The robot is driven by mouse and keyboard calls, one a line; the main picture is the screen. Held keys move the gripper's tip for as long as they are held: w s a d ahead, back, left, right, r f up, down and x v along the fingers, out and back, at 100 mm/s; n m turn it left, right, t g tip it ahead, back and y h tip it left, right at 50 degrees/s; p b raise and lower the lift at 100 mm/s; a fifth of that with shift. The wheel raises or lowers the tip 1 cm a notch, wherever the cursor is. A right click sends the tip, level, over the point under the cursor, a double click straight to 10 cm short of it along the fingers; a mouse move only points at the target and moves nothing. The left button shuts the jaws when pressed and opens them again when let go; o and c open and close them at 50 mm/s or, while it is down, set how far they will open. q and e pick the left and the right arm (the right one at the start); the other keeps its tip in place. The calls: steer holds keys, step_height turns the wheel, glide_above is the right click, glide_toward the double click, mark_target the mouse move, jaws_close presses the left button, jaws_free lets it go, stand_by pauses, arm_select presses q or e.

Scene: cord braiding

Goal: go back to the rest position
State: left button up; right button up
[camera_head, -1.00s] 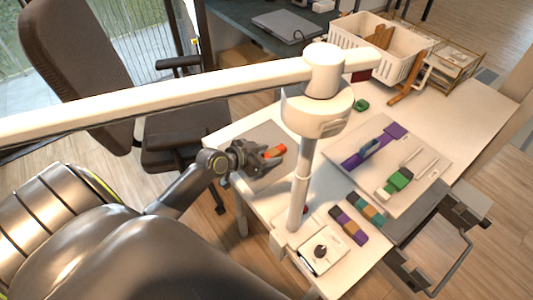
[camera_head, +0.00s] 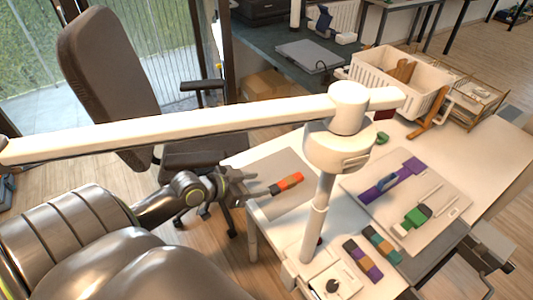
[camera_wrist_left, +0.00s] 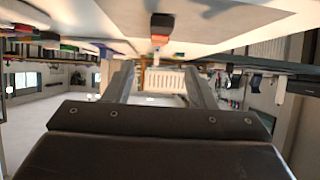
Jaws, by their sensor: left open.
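My left gripper (camera_head: 245,188) is open and empty, just off the left edge of the table. Its two fingers (camera_wrist_left: 162,88) stand apart in the left wrist view with nothing between them. An orange and dark piece (camera_head: 287,183) lies on the grey mat (camera_head: 290,205), a short gap to the right of the fingertips. That piece also shows at the top of the left wrist view (camera_wrist_left: 161,28). My right gripper is not in view.
A white post with a long boom (camera_head: 200,122) stands on the white table (camera_head: 480,160). A pale board (camera_head: 440,190) holds purple and green pieces. Several coloured blocks (camera_head: 365,258) lie before it. A white basket (camera_head: 385,75) stands behind. An office chair (camera_head: 110,80) is at the left.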

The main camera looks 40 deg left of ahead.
arm_select(q)
steer(key=shift+s+a+r, duration=0.1)
steer(key=shift+s+r, duration=0.2)
steer(key=shift+s, duration=0.1)
stand_by(0.3)
